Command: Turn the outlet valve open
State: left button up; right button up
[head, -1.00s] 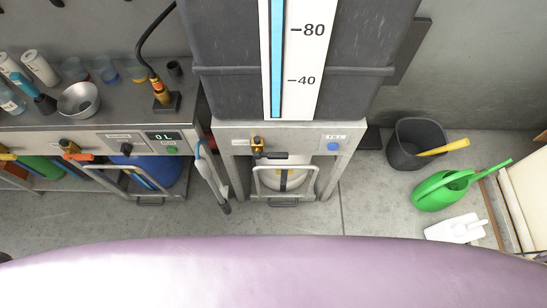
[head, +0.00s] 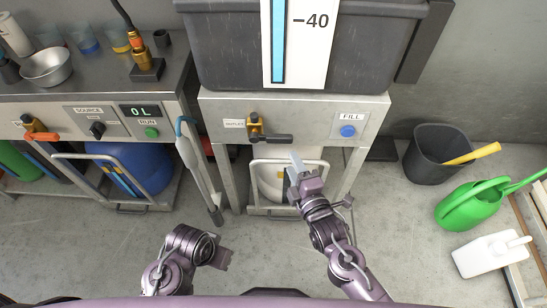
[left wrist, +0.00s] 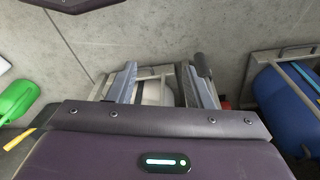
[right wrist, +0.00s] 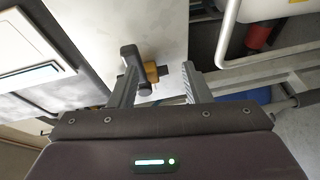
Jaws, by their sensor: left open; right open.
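The outlet valve (head: 256,126) is a brass fitting on the grey stand's front panel, beside a label that seems to read OUTLET. Its black lever handle (head: 276,138) points right, roughly level. My right gripper (head: 295,172) is open and empty, below and a little right of the handle, apart from it. In the right wrist view the brass valve (right wrist: 152,72) and black handle (right wrist: 131,58) show beyond the open fingers (right wrist: 160,76). My left gripper (head: 224,257) is low in front of the stand, away from the valve. The left wrist view shows its open, empty fingers (left wrist: 156,72).
A blue FILL button (head: 347,131) is right of the valve, under the grey tank (head: 220,50). A bench (head: 100,90) with a blue drum (head: 140,165) stands left.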

aim_at(281, 142)
jog(key=shift+n+t+y, duration=0.4)
jog(key=shift+n+t, duration=0.1)
jog(key=shift+n, duration=0.1)
jog(key=w+a+r, duration=0.1)
jog(key=w, duration=0.1)
jog(key=w+a+r+b, duration=0.1)
jog(key=w, duration=0.1)
jog(key=w+a+r, duration=0.1)
jog(key=w+a, duration=0.1)
jog(key=w, duration=0.1)
jog(key=shift+r+b, duration=0.1)
jog(key=shift+b, duration=0.25)
pick_arm(q)
jog(key=shift+w+d+r+t+h, duration=0.3)
jog(key=shift+d+r+t, duration=0.1)
jog(key=shift+d+r, duration=0.3)
jog(key=shift+s, duration=0.1)
pick_arm(e)
grip_shut()
